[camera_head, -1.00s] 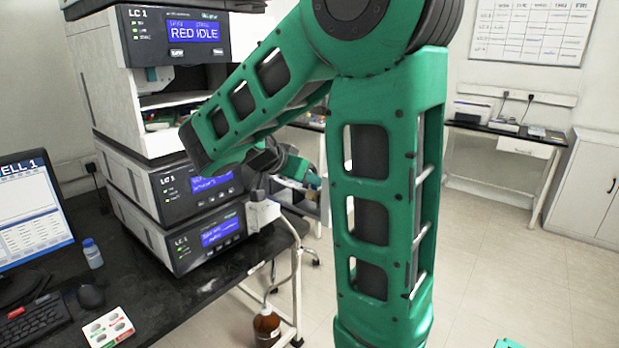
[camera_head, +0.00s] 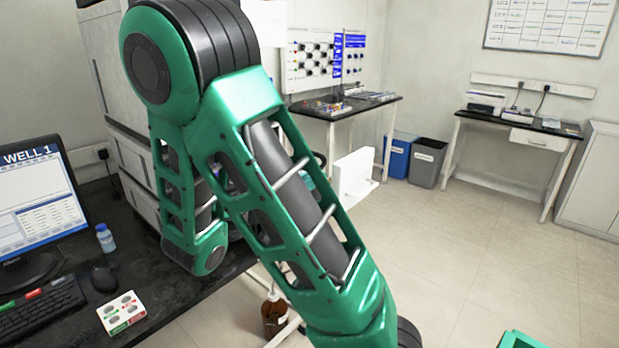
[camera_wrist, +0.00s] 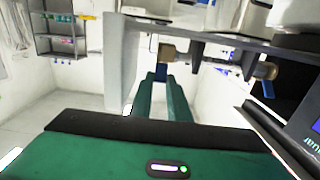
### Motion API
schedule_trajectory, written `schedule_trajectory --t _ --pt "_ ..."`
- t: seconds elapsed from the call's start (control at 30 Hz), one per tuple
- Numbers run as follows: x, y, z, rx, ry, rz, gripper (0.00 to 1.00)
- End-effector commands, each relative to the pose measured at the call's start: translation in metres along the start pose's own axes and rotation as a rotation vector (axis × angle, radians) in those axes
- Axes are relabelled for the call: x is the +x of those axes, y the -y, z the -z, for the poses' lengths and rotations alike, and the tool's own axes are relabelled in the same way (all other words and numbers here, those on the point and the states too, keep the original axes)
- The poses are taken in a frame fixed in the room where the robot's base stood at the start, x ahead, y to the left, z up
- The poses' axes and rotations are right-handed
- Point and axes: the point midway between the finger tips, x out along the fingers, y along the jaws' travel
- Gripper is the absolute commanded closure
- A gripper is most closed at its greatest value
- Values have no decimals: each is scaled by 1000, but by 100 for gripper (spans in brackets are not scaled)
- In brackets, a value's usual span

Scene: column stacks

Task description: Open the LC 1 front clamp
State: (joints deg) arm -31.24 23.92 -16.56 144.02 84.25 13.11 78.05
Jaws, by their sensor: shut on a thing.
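In the wrist view, my gripper (camera_wrist: 160,80) has its two green fingers shut on a small blue lever (camera_wrist: 161,70). The lever hangs below a brass-coloured fitting (camera_wrist: 168,52) under a dark ledge. A second brass-coloured fitting (camera_wrist: 265,69) with its own blue lever (camera_wrist: 268,88) sits further right under the same ledge, clear of the fingers. Which of the two is the front clamp cannot be told from the pictures. In the head view, my arm hides my gripper, the clamps and most of the instrument stack (camera_head: 97,70).
A white panel (camera_head: 354,176) stands right of my arm, and a white upright (camera_wrist: 122,65) is left of the fingers. A brown bottle (camera_head: 275,315) is below the bench. The monitor (camera_head: 30,205), blue-capped bottle (camera_head: 105,238) and vial rack (camera_head: 121,311) are on the bench. Open floor lies right.

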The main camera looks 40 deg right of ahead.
Motion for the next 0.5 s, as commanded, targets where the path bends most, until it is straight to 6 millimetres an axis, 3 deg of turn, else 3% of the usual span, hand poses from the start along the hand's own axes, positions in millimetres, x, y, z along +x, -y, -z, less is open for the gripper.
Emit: schedule_trajectory --t 0.5 --pt "-2 1 -6 -3 -45 2 100"
